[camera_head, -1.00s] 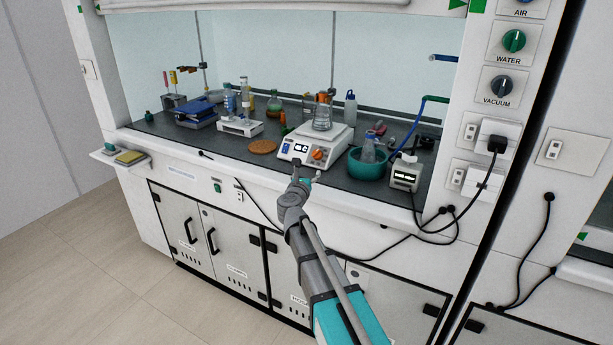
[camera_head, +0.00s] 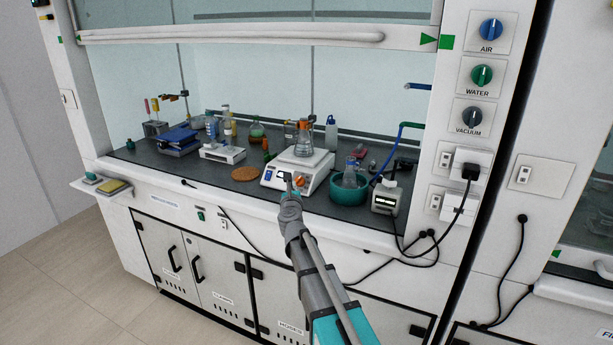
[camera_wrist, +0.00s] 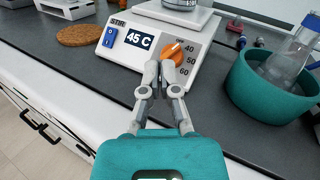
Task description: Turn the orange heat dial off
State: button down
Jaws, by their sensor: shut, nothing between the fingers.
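The orange heat dial (camera_wrist: 172,52) is on the sloped front panel of the white hotplate (camera_wrist: 205,38), among printed numbers such as 40, 50 and 60. The panel's display (camera_wrist: 140,40) reads 45 C. A blue STIR switch (camera_wrist: 110,37) is left of it. In the head view the dial (camera_head: 299,182) is on the front of the hotplate (camera_head: 316,164). My gripper (camera_wrist: 160,68) is shut and empty, its fingertips just in front of the dial and overlapping its lower edge in the wrist view. I cannot tell whether they touch it. A flask (camera_head: 304,143) stands on the hotplate.
A teal bowl (camera_wrist: 246,88) holding a flask is close on the right. A cork mat (camera_wrist: 82,36) lies to the left. A small white box (camera_head: 386,197) with cables stands further right. The raised sash (camera_head: 240,34) is above.

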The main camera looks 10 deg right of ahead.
notch_tip(320, 180, up, 3)
jog(key=w+d+n+y+p, duration=0.2)
jog(key=n+y+p, duration=0.1)
jog(key=y+p, duration=0.1)
jog(key=n+g+y+p, duration=0.4)
jog(key=g+y+p, duration=0.1)
jog(key=g+p, duration=0.4)
send_near(304, 180)
jog(key=s+d, duration=0.3)
jog(key=s, duration=0.2)
jog(key=shift+s+r, duration=0.1)
jog(key=shift+a, duration=0.1)
jog(key=b+x, duration=0.6)
jog(key=x, duration=0.4)
jog(key=shift+w+a+r+p, duration=0.15)
jog(key=shift+w, duration=0.25)
jog(key=shift+w+a+r+p, duration=0.15)
jog(key=shift+w, duration=0.2)
jog(key=shift+w+a+r+p, duration=0.35)
jog(key=shift+w+a, duration=0.3)
jog(key=shift+w, duration=0.15)
